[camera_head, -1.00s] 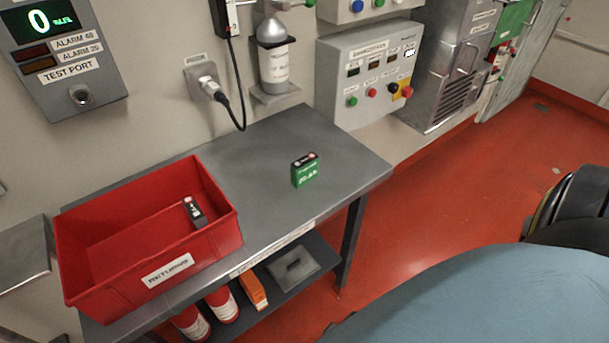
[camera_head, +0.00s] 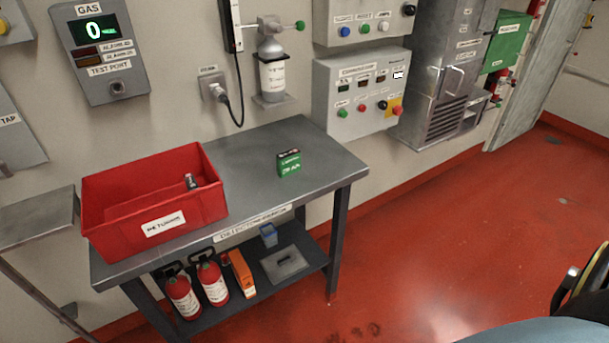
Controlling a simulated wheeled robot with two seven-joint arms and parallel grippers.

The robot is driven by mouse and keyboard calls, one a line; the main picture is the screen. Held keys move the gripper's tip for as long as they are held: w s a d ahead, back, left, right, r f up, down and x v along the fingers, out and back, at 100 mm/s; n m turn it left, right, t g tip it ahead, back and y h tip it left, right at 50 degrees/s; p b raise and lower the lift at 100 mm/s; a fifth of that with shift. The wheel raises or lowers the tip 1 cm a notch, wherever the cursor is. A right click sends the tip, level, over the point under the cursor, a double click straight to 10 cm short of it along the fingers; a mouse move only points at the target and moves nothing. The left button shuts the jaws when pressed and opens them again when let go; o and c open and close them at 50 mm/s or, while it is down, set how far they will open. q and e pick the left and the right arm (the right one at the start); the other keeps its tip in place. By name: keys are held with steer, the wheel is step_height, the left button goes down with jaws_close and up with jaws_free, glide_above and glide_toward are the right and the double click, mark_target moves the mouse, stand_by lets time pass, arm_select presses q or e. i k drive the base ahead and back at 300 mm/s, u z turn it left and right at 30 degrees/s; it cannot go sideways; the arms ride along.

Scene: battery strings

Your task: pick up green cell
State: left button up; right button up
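The green cell (camera_head: 289,163) is a small green block with a dark top. It stands upright on the grey metal table (camera_head: 245,180), right of the red bin and back from the front edge. Neither of my grippers is in view, and nothing touches the cell.
A red bin (camera_head: 160,224) with a white label stands on the table's left, with a small dark cell (camera_head: 191,182) inside. The lower shelf holds red extinguishers (camera_head: 212,282), an orange box (camera_head: 239,273) and a blue container (camera_head: 268,235). Red floor (camera_head: 420,250) is open to the right.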

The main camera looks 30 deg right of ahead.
mark_target(288, 162)
steer(key=z, duration=0.75)
steer(key=i, duration=0.9)
steer(key=u, duration=2.05)
steer(key=k, duration=0.45)
steer(key=z, duration=0.85)
